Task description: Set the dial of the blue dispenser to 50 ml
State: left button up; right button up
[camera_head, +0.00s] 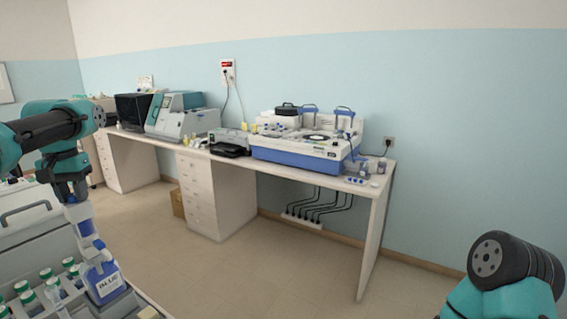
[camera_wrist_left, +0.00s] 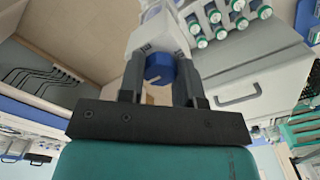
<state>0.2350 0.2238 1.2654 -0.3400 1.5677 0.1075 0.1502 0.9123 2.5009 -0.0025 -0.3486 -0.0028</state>
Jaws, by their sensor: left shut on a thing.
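The blue dispenser (camera_head: 104,284) stands at the lower left of the head view, a bottle with a label reading BLUE and a white and blue upper part. My left gripper (camera_head: 76,196) is at its top, reaching down from above. The blue dial (camera_wrist_left: 160,69), with a pale mark, shows between the fingers. I cannot read a scale or value. My right arm shows at the lower right, but its gripper is out of view.
Several green-capped bottles (camera_head: 29,298) stand beside the dispenser, close to the left arm. A grey drawer unit (camera_head: 30,222) is behind them. A long bench (camera_head: 240,162) with lab machines runs along the far wall. Open floor lies between.

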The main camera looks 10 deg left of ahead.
pick_arm(q)
jog(key=o, duration=0.5)
jog(key=shift+r, duration=3)
